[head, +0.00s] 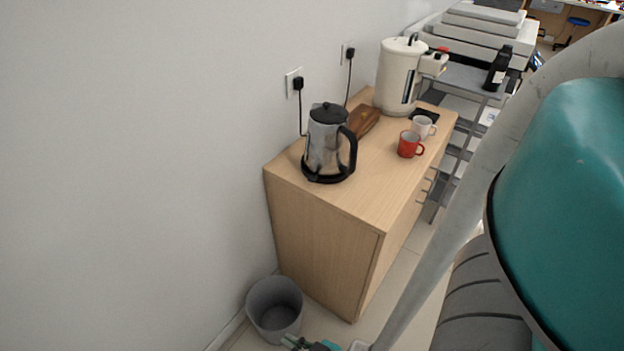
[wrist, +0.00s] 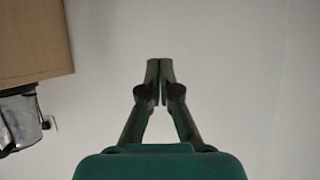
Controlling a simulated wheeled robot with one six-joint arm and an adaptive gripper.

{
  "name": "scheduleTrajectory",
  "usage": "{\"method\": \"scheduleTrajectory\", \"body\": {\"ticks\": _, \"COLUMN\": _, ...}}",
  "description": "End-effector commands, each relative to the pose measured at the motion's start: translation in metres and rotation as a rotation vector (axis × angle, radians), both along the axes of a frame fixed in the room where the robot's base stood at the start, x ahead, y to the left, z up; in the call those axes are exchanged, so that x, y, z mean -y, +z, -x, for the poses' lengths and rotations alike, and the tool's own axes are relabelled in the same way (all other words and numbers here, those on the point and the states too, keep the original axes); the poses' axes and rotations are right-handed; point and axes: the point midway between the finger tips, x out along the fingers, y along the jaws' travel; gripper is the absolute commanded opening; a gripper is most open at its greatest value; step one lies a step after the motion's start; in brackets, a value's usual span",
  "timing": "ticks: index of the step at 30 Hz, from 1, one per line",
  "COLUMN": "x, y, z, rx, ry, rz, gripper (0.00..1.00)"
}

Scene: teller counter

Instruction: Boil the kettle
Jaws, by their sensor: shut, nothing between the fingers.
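A steel kettle (head: 325,145) with a black lid and black handle stands upright on a black base on the near end of a wooden cabinet. Its handle faces right. A taller cream electric pot (head: 398,77) stands farther back on the cabinet. My gripper (head: 292,341) shows partly at the bottom edge of the head view, in front of the grey bin and well below the kettle. In the wrist view my gripper (wrist: 160,72) is shut and empty, facing a pale wall. The steel kettle (wrist: 18,120) appears cut off at the left, apart from the fingers.
The wooden cabinet (head: 325,225) stands along the white wall. A red mug (head: 409,145), a white mug (head: 422,127) and a brown wooden object (head: 364,123) are on it. Two plugged wall sockets (head: 294,82) are behind. A grey bin (head: 274,303) stands on the floor.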

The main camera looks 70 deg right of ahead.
Motion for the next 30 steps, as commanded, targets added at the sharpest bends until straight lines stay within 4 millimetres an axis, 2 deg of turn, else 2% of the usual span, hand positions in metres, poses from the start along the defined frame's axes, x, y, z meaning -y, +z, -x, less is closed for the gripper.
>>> {"method": "scheduleTrajectory", "body": {"ticks": 1, "x": 0.012, "y": -0.007, "z": -0.017, "rx": -0.014, "ry": -0.039, "rz": -0.002, "gripper": 0.0}}
{"method": "scheduleTrajectory", "body": {"ticks": 7, "x": 0.06, "y": -0.03, "z": -0.067, "rx": -0.102, "ry": -0.206, "rz": -0.023, "gripper": 0.0}}
{"method": "scheduleTrajectory", "body": {"ticks": 14, "x": 0.129, "y": -0.034, "z": -0.115, "rx": -0.183, "ry": -0.439, "rz": -0.059, "gripper": 0.0}}
{"method": "scheduleTrajectory", "body": {"ticks": 18, "x": 0.175, "y": -0.025, "z": -0.138, "rx": -0.222, "ry": -0.597, "rz": -0.088, "gripper": 0.0}}
{"method": "scheduleTrajectory", "body": {"ticks": 23, "x": 0.229, "y": -0.003, "z": -0.156, "rx": -0.253, "ry": -0.795, "rz": -0.131, "gripper": 0.0}}
{"method": "scheduleTrajectory", "body": {"ticks": 30, "x": 0.303, "y": 0.049, "z": -0.168, "rx": -0.274, "ry": -1.111, "rz": -0.219, "gripper": 0.0}}
